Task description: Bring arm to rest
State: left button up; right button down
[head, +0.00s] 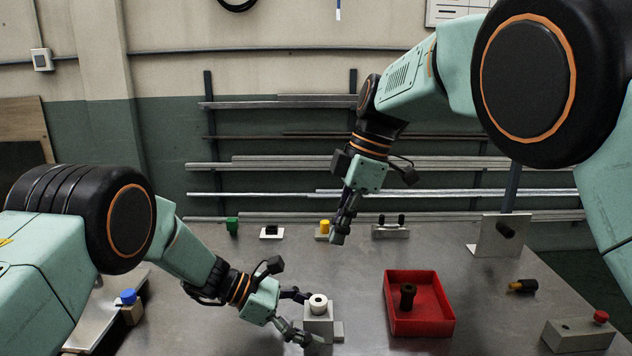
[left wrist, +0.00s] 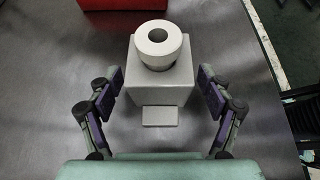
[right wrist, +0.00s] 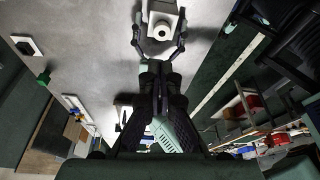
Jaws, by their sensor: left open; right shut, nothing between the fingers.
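My left gripper (head: 299,316) is low over the table, open, with its fingers on either side of a grey block (head: 319,322) that bears a white ring (head: 318,303). In the left wrist view the open left gripper (left wrist: 162,100) has a finger on each side of the block (left wrist: 160,90), with gaps showing. The white ring (left wrist: 158,44) sits on top. My right gripper (head: 338,237) is raised near the back of the table, pointing down, shut and empty. Its closed fingers (right wrist: 160,108) also show in the right wrist view.
A red tray (head: 447,325) with a dark cylinder (head: 407,296) stands right of the block. Small fixtures, including a yellow piece (head: 324,228) and a green piece (head: 232,225), line the back edge. A button box (head: 580,335) is at the right. Metal rails (head: 260,194) run behind the table.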

jog(key=shift+x, duration=1)
